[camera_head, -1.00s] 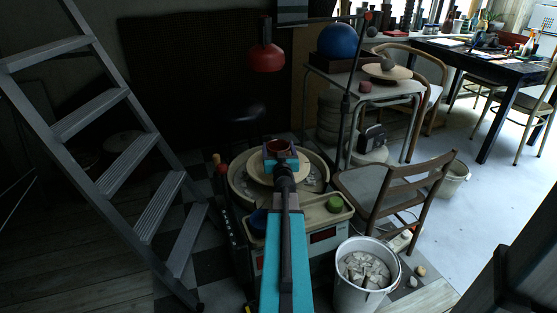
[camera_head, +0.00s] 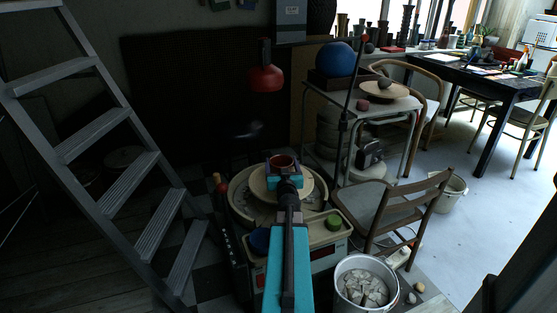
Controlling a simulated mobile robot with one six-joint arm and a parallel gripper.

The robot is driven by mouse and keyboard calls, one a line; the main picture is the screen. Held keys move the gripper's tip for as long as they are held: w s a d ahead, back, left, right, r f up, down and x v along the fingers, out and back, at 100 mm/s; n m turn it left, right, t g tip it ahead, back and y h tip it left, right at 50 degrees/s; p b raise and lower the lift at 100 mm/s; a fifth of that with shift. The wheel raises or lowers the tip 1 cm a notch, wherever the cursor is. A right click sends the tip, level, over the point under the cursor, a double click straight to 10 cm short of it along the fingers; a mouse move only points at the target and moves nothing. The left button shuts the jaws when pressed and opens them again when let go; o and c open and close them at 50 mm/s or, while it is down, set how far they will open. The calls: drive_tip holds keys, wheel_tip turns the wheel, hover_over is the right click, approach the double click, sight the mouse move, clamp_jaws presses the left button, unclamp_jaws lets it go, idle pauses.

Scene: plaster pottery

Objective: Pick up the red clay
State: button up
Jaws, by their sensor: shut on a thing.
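A red-brown, hollow, round piece of red clay (camera_head: 284,161) is at the center of the pottery wheel (camera_head: 262,187). My gripper (camera_head: 284,172) is over the wheel, shut on this clay. My own arm hides the near side of the clay and part of the wheel disc. I cannot tell whether the clay touches the disc or is slightly above it. A separate small reddish lump (camera_head: 363,105) lies on the side table to the right, away from my gripper.
A red lamp (camera_head: 265,78) hangs behind the wheel. A metal ladder (camera_head: 110,145) stands at left, and a wooden chair (camera_head: 400,200) at right. A bucket of pale scraps (camera_head: 366,283) sits at front right. A side table (camera_head: 400,110) holds a blue ball (camera_head: 334,59).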

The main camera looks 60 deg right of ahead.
drive_tip(key=s+a, duration=0.1)
drive_tip(key=s+a+p, duration=0.1)
drive_tip(key=s+r, duration=0.1)
drive_tip(key=s, duration=0.1)
drive_tip(key=shift+a, duration=0.4)
drive_tip(key=s+a+p, duration=0.1)
drive_tip(key=p, duration=0.2)
drive_tip(key=shift+s+r+p, duration=0.15)
drive_tip(key=shift+s+p, duration=0.15)
drive_tip(key=shift+s, duration=0.1)
drive_tip(key=s+p, duration=0.1)
drive_tip(key=p, duration=0.2)
drive_tip(key=s+a+p, duration=0.1)
drive_tip(key=p, duration=0.3)
drive_tip(key=shift+s+a+r, duration=0.15)
drive_tip(key=shift+s+a, duration=0.05)
drive_tip(key=shift+a, duration=0.05)
drive_tip(key=shift+s+a+p, duration=0.65)
drive_tip(key=shift+s+p, duration=0.35)
drive_tip(key=shift+p, duration=0.6)
drive_tip(key=shift+s, duration=0.1)
